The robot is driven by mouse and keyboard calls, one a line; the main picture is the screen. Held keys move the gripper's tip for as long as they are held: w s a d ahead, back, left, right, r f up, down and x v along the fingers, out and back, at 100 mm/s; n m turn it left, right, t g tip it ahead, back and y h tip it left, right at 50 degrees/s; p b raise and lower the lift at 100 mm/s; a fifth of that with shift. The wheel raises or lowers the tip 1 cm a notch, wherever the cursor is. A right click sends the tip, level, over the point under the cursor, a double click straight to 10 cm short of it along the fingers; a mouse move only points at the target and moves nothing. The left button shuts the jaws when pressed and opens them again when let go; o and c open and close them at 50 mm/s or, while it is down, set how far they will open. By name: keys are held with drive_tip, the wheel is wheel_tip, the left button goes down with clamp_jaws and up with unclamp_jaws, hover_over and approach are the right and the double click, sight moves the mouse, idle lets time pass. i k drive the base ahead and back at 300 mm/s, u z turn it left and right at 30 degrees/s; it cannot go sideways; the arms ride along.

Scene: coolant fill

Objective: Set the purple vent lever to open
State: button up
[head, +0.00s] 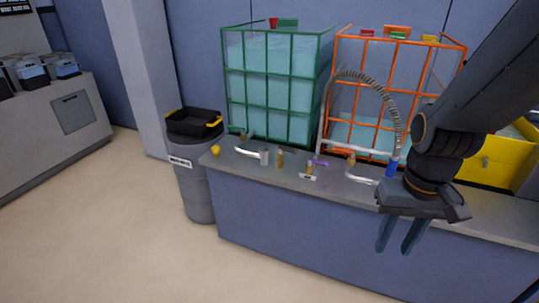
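The purple vent lever (320,163) is small in the head view, on a brass fitting (310,169) on the counter top. It points to the right and lies roughly level. A small white label plate (308,177) sits in front of it, too small to read. I cannot tell which setting the lever is at. My gripper (398,244) hangs to the right of the lever and nearer to me, in front of the counter's edge. Its two fingers point down and are apart, with nothing between them.
The grey counter (275,178) carries brass fittings, white pipes and a yellow knob (215,150). A green-caged tank (275,85) and an orange-caged tank (365,110) stand behind. A ribbed hose (385,95) arches near my arm. A grey bin (196,190) stands left; the floor in front is clear.

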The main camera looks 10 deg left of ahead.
sight(310, 161)
drive_tip(key=u, duration=0.45)
drive_tip(key=i, duration=1.15)
drive_tip(key=z, duration=0.3)
